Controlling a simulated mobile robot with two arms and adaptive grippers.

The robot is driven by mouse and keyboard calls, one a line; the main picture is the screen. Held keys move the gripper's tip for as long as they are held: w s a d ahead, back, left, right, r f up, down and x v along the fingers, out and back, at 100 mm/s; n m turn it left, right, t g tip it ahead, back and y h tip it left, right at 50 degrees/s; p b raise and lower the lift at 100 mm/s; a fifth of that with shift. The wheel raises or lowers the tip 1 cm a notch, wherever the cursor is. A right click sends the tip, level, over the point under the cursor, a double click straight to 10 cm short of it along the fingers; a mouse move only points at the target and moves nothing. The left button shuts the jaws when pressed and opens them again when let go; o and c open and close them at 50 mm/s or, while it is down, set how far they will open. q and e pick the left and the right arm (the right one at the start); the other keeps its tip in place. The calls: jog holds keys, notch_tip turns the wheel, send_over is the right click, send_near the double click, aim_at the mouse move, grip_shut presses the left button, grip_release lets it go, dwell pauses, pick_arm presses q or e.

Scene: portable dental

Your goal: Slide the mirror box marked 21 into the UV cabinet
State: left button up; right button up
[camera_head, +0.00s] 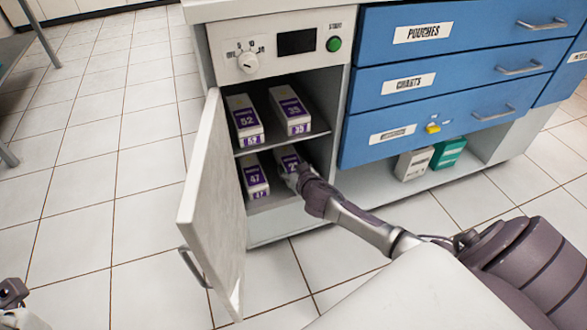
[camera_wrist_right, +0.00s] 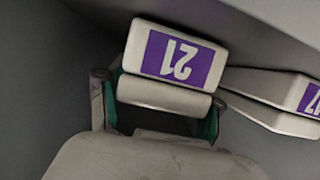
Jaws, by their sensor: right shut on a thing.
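The UV cabinet (camera_head: 276,238) is open, with a shelf across its middle. The white mirror box marked 21 (camera_head: 287,158) is inside the lower compartment on the right; its purple label is partly hidden by my gripper. My right gripper (camera_head: 293,179) reaches into the cabinet and is shut on this box. In the right wrist view the box (camera_wrist_right: 215,58) shows its purple 21 label upside down, with a finger at each side. My left gripper (camera_head: 14,296) shows only partly at the lower left edge; its fingers are unclear.
A box marked 47 (camera_head: 253,170) stands left of box 21. Boxes marked 52 (camera_head: 240,112) and 35 (camera_head: 289,104) stand on the shelf above. The cabinet door (camera_head: 212,190) hangs open at left. Blue drawers (camera_head: 440,75) are on the right, above white and green boxes (camera_head: 447,152).

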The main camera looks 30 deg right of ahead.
jog(key=o, duration=1.5)
jog(key=shift+r, duration=0.1)
jog(key=shift+c, duration=0.2)
jog(key=shift+o, duration=0.6)
jog(key=shift+s, duration=0.1)
jog(key=v, duration=1.1)
jog(key=shift+s+a+r, duration=0.15)
jog(key=shift+s, duration=0.2)
